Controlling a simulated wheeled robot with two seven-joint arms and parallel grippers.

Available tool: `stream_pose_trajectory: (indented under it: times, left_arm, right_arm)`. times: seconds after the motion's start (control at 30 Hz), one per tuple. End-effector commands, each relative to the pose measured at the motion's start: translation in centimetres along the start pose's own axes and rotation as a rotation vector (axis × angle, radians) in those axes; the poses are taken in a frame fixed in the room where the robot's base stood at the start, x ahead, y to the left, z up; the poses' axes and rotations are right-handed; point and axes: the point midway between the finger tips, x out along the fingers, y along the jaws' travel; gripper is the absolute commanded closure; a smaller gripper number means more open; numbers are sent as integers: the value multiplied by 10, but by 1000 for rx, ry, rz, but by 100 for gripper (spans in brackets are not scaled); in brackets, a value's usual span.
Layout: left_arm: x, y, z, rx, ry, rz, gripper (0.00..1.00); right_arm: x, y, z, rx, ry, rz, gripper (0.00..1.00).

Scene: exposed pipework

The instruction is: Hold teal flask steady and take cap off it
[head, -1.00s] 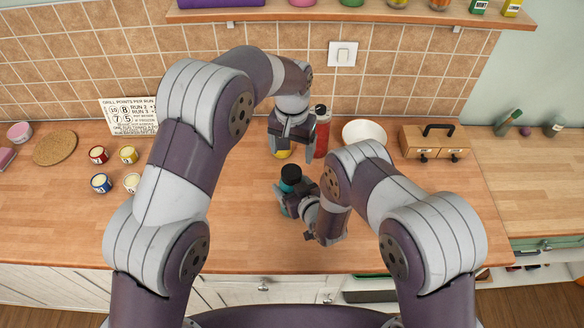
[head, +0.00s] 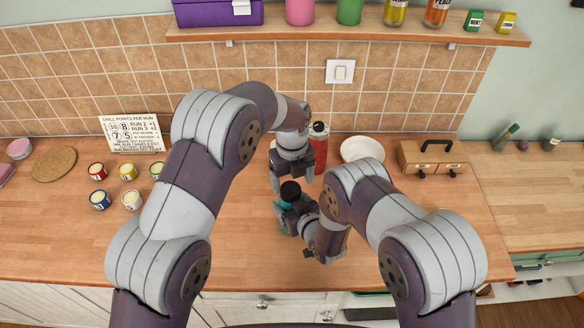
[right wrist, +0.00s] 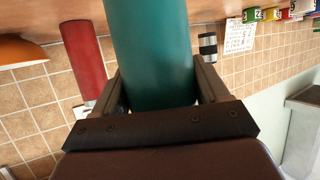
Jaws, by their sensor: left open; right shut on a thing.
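The teal flask (head: 286,216) stands on the wooden counter in the head view, with its black cap (head: 290,191) on top. My right gripper (head: 289,219) is shut around the flask's body from the right. In the right wrist view the flask (right wrist: 152,55) fills the space between the two fingers. My left gripper (head: 291,180) is open, pointing down, just above and around the cap's level. The head view does not show clearly whether its fingers touch the cap.
A red bottle (head: 319,148) with a dark top stands behind my grippers. Several small paint tins (head: 132,200) stand at the left. The counter's front middle is clear.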

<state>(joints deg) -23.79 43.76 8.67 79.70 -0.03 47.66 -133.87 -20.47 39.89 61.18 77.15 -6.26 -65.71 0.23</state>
Motion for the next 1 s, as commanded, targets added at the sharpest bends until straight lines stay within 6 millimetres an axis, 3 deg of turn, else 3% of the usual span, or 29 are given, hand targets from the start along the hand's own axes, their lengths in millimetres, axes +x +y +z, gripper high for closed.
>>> stream_pose_trajectory:
  times: [0.2,0.5,0.57,0.7,0.87,1.0]
  left_arm:
    - [30,0,0,-2,1,1,19]
    - [35,0,0,-3,-1,-1,19]
    - [35,0,0,-3,-1,-1,35]
    - [35,0,0,-3,-1,-1,79]
    - [34,-1,0,-76,-1,-2,80]
    - [34,-3,1,-392,-1,-3,80]
  right_arm:
    - [0,0,-2,0,4,0,100]
    - [0,0,-2,0,4,0,100]
    - [0,0,-2,0,4,0,100]
    - [0,0,-2,-1,4,-1,100]
    - [0,-1,-2,-2,5,-2,100]
    - [1,-1,-2,-3,5,-3,100]
